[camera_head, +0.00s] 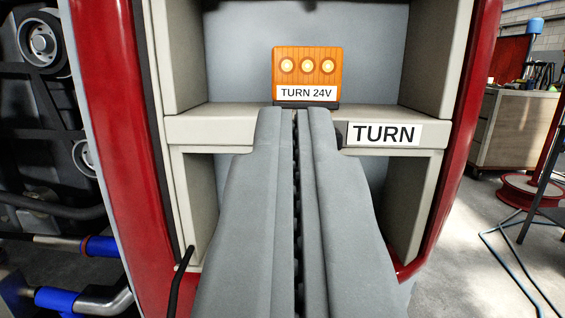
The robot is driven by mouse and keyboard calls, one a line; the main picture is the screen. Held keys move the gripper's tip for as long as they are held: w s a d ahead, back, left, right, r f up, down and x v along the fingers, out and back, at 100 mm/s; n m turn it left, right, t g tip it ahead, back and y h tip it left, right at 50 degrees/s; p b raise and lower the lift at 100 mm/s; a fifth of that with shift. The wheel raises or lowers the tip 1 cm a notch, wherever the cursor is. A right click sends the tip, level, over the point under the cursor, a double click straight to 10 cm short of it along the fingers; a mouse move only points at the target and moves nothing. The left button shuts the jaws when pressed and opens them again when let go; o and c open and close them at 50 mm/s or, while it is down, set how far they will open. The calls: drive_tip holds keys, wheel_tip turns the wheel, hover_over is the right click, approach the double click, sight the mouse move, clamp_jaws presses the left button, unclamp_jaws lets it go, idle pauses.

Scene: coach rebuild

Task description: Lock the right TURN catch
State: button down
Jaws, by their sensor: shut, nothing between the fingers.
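An orange module (307,67) with three round lamps and a "TURN 24V" label sits upright on the cream shelf (215,127). A dark base strip shows under its lower edge. A white "TURN" label (384,134) is on the shelf front, right of my gripper. My gripper (296,113) is shut and empty, its fingertips just below the module in the picture. I cannot tell whether they touch it. I cannot make out the right TURN catch. A small dark edge shows between the right finger and the label, but I cannot tell what it is. My fingers hide the shelf front there.
Red body posts (122,150) frame the bay on both sides. The compartment above the shelf is open around the module, and another opening lies below. Pipes and blue hoses (65,300) are at left. At right are a workbench (510,130) and a red reel (530,190).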

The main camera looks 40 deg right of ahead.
drive_tip(key=x, duration=1)
wheel_tip(320, 180, down, 4)
drive_tip(key=shift+a+f+n+t+y, duration=0.1)
drive_tip(key=shift+n+t+y, duration=0.15)
drive_tip(key=shift+n, duration=0.6)
drive_tip(key=shift+f+n+t+y, duration=0.15)
drive_tip(key=shift+n+y, duration=0.2)
drive_tip(key=shift+n, duration=0.5)
wheel_tip(320, 180, down, 2)
drive_tip(key=n+y, duration=0.2)
drive_tip(key=n, duration=0.3)
drive_tip(key=n+y, duration=0.2)
drive_tip(key=n, duration=0.3)
drive_tip(key=n+y, duration=0.2)
drive_tip(key=n, duration=0.3)
drive_tip(key=shift+f+n, duration=0.1)
drive_tip(key=shift+n, duration=0.3)
drive_tip(key=shift+f, duration=0.1)
